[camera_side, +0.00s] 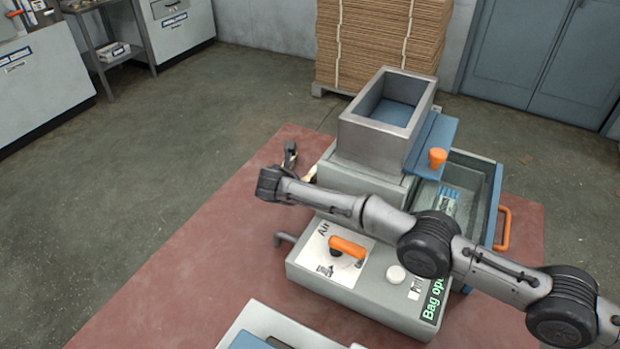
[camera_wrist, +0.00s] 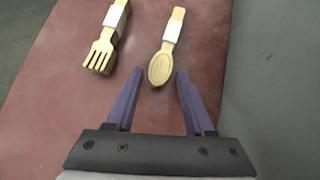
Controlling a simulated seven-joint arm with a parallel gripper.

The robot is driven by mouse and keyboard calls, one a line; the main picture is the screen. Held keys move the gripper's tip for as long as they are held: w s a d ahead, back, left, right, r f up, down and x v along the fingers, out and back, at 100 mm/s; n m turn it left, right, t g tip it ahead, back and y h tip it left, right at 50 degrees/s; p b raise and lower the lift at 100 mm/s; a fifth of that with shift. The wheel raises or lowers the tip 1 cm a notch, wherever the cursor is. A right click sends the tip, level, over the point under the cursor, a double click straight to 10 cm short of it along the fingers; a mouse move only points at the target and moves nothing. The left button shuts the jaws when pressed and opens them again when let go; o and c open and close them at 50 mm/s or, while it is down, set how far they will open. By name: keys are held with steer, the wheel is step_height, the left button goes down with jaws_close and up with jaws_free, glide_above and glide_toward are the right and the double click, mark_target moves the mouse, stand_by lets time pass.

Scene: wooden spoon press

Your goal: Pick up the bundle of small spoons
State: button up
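In the wrist view, a bundle of small wooden spoons (camera_wrist: 162,62) lies on the reddish table with a white band around its handle. Its bowl end points toward my gripper (camera_wrist: 158,78). My gripper is open, its two purple fingers apart with nothing between them, and the bowl end sits just ahead of the fingertips, roughly centred. In the side view my gripper (camera_side: 290,155) is at the left side of the machine, and a small pale wooden piece shows beside it; the spoon bundle is mostly hidden there.
A banded bundle of wooden forks (camera_wrist: 105,45) lies left of the spoons. In the side view, the grey machine (camera_side: 340,285) with a hopper (camera_side: 360,135), orange handle (camera_side: 347,247) and open blue drawer (camera_side: 490,205) stands right of my gripper. The reddish table (camera_side: 190,270) is clear to the left.

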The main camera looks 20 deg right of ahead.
jaws_close()
